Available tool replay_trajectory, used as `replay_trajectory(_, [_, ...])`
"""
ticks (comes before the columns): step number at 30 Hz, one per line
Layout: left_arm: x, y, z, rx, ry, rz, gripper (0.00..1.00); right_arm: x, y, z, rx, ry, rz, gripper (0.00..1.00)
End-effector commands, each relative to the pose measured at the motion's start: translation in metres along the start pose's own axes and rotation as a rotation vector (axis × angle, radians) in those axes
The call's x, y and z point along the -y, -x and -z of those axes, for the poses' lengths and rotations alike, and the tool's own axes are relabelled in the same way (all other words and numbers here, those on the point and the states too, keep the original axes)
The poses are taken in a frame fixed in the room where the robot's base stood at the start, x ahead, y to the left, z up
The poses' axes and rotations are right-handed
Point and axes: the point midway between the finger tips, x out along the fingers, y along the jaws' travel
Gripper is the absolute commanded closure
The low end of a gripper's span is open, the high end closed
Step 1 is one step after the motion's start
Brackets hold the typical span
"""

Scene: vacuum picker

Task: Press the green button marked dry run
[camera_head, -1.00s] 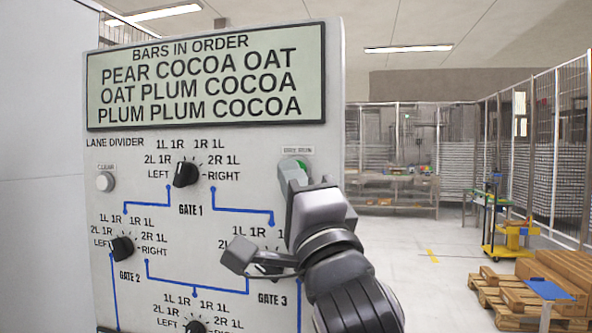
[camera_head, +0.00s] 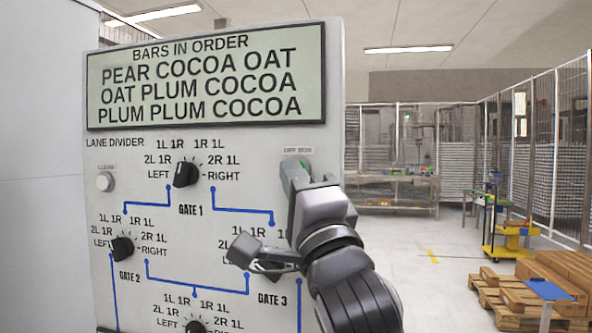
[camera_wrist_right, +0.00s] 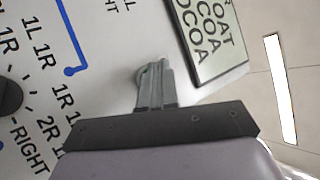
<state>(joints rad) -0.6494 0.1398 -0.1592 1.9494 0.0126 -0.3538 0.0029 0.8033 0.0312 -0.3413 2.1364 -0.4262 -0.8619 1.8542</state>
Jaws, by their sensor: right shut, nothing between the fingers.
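The green button, under a small label at the panel's upper right, is almost wholly hidden behind my right gripper's fingertips; only a small green sliver (camera_wrist_right: 146,70) shows in the right wrist view. My right gripper (camera_head: 295,172) is shut and empty, its fingertips at the button. They look very close to it or touching; I cannot tell which, nor whether it is pressed in. The closed fingers (camera_wrist_right: 154,84) also show in the right wrist view, pointing at the panel (camera_head: 220,145). My left gripper is not in view.
A display (camera_head: 205,78) tops the panel. A white button (camera_head: 105,181) is at the left. Black knobs for gate 1 (camera_head: 186,173) and gate 2 (camera_head: 122,248) stick out; the gate 3 knob is partly hidden by my right arm. Pallets (camera_head: 530,290) stand far right.

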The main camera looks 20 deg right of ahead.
Motion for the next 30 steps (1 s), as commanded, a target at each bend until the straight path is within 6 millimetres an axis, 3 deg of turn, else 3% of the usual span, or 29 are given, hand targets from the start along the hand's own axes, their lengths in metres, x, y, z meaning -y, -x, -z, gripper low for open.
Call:
replay_trajectory(19, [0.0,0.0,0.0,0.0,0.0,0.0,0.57,-0.002,-0.003,0.003,-0.001,0.0,0.0,1.0])
replay_trajectory(30, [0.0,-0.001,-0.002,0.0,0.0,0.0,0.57,0.005,0.007,-0.005,0.0,-0.002,0.001,1.0])
